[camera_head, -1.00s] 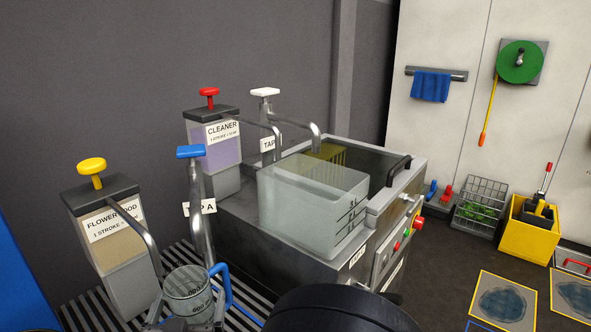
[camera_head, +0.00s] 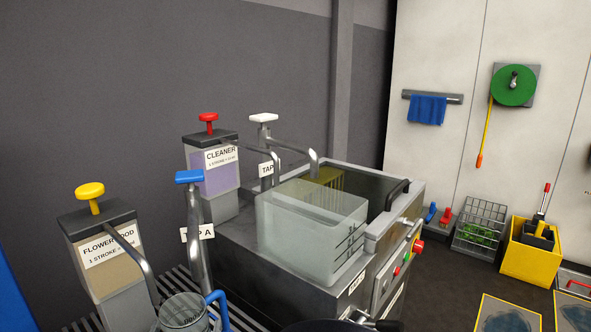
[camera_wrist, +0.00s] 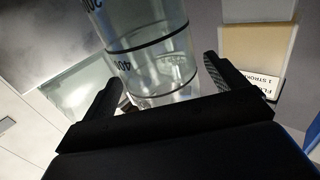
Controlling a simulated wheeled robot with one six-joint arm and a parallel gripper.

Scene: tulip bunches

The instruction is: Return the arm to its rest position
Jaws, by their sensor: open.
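My gripper (camera_wrist: 163,72) is open in the wrist view, its two dark fingers spread apart. A clear measuring jug (camera_wrist: 150,28) with dark graduation lines shows between and beyond the fingers. I see no finger closed on it, but cannot tell how far the fingertips are from it. In the head view the jug (camera_head: 183,312), with a blue handle, stands at the bottom edge below the blue-topped tap, its lower part cut off. A dark part of my arm shows at the bottom edge of the head view; the fingers cannot be made out there.
A flower food dispenser (camera_head: 110,255), a cleaner dispenser (camera_head: 212,178) and taps stand close around the jug. A steel sink unit (camera_head: 250,255) holds a translucent tub (camera_head: 310,225). A yellow bin (camera_head: 528,262) and wire basket (camera_head: 480,222) stand on the floor at right.

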